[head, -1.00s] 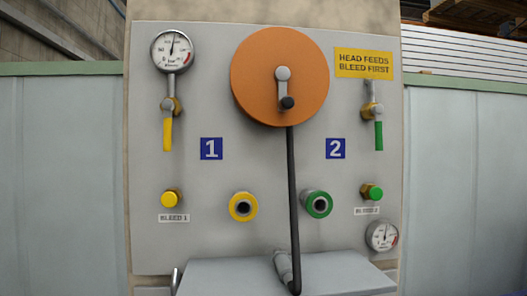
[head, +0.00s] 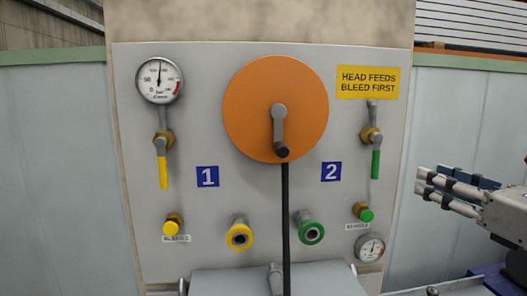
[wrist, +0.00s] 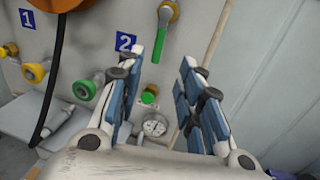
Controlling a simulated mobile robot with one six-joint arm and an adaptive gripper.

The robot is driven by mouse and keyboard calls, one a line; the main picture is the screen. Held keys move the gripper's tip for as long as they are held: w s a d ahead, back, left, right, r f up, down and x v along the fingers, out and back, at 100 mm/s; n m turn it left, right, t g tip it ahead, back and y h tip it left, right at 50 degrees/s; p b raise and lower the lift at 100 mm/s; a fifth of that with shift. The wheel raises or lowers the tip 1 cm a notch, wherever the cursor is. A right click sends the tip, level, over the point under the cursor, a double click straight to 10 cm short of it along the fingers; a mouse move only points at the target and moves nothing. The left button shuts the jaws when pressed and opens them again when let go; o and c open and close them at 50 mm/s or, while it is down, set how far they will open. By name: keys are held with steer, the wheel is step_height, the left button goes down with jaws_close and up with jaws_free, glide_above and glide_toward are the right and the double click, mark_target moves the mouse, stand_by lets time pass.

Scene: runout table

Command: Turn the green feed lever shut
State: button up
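The green feed lever (head: 375,164) hangs straight down from a brass valve (head: 371,137) on the right side of the grey panel, below the yellow sign. In the wrist view the green lever (wrist: 161,42) shows above and between my fingers, hanging slightly tilted in that picture. My gripper (head: 418,185) is at the right in the head view, to the right of the panel and apart from the lever. In the wrist view my gripper (wrist: 167,75) has its fingers spread wide with nothing between them.
An orange disc (head: 250,110) with a crank and black hose sits mid-panel. A yellow lever (head: 162,172) and gauge (head: 160,80) are at left. A green bleed button (head: 367,215), green socket (head: 311,232) and small gauge (head: 370,247) lie below the lever.

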mark_target(378, 162)
steer(key=p+x, duration=0.2)
steer(key=x, duration=1.4)
steer(key=shift+w+a+f, duration=0.1)
steer(key=shift+w+f, duration=0.05)
steer(key=shift+c, duration=0.4)
jaws_close()
